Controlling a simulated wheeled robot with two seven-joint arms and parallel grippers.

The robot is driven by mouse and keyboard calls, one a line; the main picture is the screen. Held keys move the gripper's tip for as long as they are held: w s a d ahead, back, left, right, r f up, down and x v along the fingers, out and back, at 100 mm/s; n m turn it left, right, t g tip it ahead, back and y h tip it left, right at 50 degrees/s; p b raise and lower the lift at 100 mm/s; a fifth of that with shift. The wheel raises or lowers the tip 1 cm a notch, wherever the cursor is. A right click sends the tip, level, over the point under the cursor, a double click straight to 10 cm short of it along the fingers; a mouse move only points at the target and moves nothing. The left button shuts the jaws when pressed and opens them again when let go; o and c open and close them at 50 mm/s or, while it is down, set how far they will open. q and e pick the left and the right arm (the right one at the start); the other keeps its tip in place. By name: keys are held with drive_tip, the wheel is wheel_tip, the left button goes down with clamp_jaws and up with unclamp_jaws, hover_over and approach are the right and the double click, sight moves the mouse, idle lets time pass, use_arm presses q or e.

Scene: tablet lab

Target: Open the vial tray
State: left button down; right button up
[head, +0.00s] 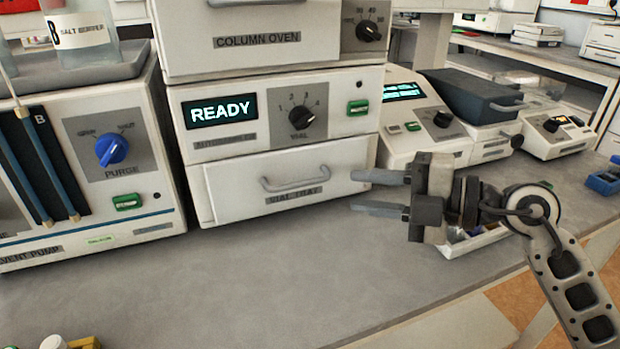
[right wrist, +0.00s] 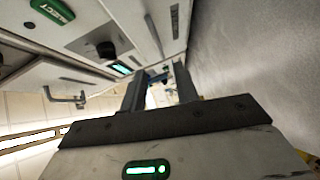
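The vial tray (head: 245,190) is a white drawer front labelled "VIAL TRAY" at the bottom of the autosampler (head: 345,105). It sits flush in the unit, shut as far as I can see. Its grey bar handle (head: 296,183) is on the upper part of the front. My right gripper (head: 355,192) is open and empty, with its two fingers pointing left, to the right of the handle and apart from it. The right wrist view shows the same two fingers (right wrist: 160,92) spread with nothing between them. My left gripper is in neither view.
A column oven (head: 240,55) is stacked on the autosampler. A solvent pump (head: 85,130) with a blue knob stands to the left. Other instruments (head: 425,115) stand to the right. A small white tray (head: 475,241) lies behind my right gripper. The bench (head: 230,285) before the drawer is clear.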

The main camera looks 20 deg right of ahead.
sight(305, 184)
drive_tip(key=p+x, duration=0.1)
drive_tip(key=x, duration=0.8)
drive_tip(key=shift+a, duration=0.15)
clamp_jaws()
